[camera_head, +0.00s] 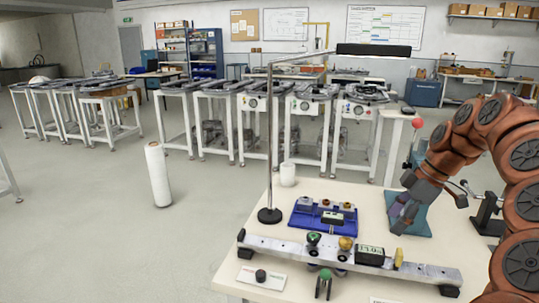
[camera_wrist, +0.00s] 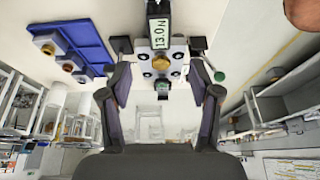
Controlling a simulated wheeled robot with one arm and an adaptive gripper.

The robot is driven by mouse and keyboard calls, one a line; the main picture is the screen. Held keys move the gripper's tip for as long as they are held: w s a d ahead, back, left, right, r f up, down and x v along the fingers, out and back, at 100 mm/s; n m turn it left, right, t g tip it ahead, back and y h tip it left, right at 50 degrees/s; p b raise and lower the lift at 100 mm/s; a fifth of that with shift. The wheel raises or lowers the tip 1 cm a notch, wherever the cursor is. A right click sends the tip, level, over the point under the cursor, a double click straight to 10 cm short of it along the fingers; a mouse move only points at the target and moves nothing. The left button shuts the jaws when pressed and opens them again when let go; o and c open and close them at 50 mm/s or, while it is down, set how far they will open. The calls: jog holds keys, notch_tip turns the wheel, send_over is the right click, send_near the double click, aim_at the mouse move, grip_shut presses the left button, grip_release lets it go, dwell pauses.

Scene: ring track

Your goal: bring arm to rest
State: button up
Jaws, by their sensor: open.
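My arm, orange-brown with dark joints, reaches in from the right edge of the head view. My gripper (camera_head: 402,213) is over the right part of the pale table (camera_head: 240,276), close to a blue-teal plate. In the wrist view my gripper (camera_wrist: 163,98) has its two dark fingers spread apart, with no object held between them. Beyond the fingers is a device with a display reading 13.0N (camera_wrist: 159,33) and a brass knob. Whether the fingertips touch anything cannot be told.
A red-topped lever and black stand (camera_head: 487,216) are near my arm. A white cylinder (camera_head: 157,175) stands on open floor at left.

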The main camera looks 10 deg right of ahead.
jog(key=s+a+m+g+h, duration=0.1)
jog(key=s+a+m, duration=0.1)
jog(key=s+a, duration=0.45)
jog(key=s+a+m+g+h, duration=0.1)
jog(key=s+a, duration=0.3)
jog(key=a, duration=0.6)
jog(key=s+a+f+m+g+h, duration=0.1)
jog(key=s+f+m, duration=0.45)
jog(key=s, duration=0.55)
jog(key=s+a+f+m+g+h, duration=0.1)
jog(key=s+f+m, duration=0.5)
jog(key=s, duration=0.4)
notch_tip(320, 180, up, 11)
jog(key=n+p, duration=0.1)
jog(key=p, duration=1.1)
jog(key=shift+a+r, duration=0.15)
jog(key=shift+r, duration=0.05)
